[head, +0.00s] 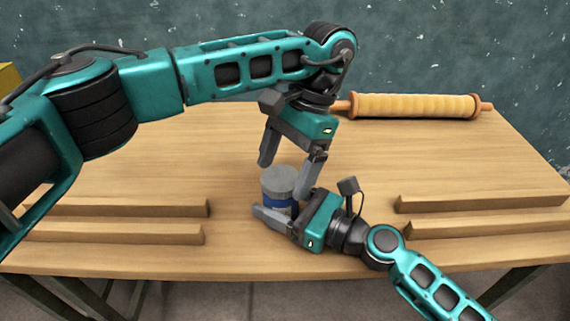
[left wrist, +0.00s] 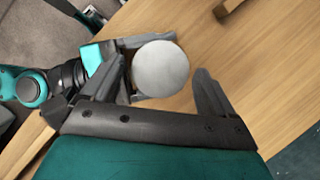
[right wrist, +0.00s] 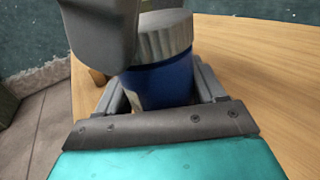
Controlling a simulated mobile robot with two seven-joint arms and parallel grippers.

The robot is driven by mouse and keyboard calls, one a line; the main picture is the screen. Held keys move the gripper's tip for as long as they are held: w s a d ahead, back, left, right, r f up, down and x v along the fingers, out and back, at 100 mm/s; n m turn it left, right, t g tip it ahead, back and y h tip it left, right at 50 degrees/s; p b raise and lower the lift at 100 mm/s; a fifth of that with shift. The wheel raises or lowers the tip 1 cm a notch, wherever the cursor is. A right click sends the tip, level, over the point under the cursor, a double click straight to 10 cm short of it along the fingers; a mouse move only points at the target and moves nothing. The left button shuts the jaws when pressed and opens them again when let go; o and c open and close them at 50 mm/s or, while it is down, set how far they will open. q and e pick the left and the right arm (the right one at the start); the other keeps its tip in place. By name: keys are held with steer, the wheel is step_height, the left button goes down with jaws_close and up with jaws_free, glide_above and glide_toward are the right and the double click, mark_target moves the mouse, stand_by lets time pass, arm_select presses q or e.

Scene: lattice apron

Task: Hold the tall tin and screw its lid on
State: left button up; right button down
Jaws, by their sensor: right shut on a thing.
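The tall tin (head: 276,201) is blue and stands upright near the front middle of the table. A grey ribbed lid (head: 279,179) sits on its top; whether it is threaded down cannot be told. In the right wrist view the lid (right wrist: 165,38) is above the blue tin body (right wrist: 160,84). My right gripper (head: 286,205) is shut on the tin low down, a finger on either side. My left gripper (head: 285,175) is open above, pointing down. In the left wrist view the round lid (left wrist: 161,68) lies between its spread fingers, with a clear gap to the right finger.
A rolling pin-like roller (head: 415,106) with orange ends lies at the back of the wooden table (head: 180,150). Wooden strips (head: 120,207) lie at the left and more strips (head: 480,203) at the right. A yellow object (head: 8,78) shows at the far left edge.

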arm_select(q)
steer(key=shift+o, duration=0.3)
steer(key=shift+r, duration=0.15)
step_height(320, 180, up, 4)
steer(key=shift+r, duration=0.1)
steer(key=shift+c, duration=0.4)
